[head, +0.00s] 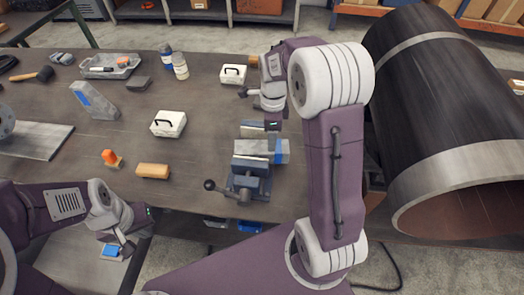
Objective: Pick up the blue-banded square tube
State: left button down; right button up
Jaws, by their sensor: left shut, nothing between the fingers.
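A light grey square tube with a blue band (265,150) lies across the blue-grey bench vise (250,178) on the table. I cannot tell whether the vise clamps it. My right gripper (271,124) is beyond the tube, pointing down near a small blue and grey piece (252,130); its fingers are too small to read. My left gripper (125,247) is shut and empty in front of the table's near edge, far to the left of the tube. A small blue object (110,251) shows close by the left gripper, lower down.
A large dark pipe (430,100) fills the right side.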

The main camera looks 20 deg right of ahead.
aim_at(262, 152)
notch_tip(262, 152, down, 6)
jog(key=shift+s+r, duration=0.1)
jog(key=shift+s, duration=0.05)
jog(key=c, duration=0.6)
grip_shut()
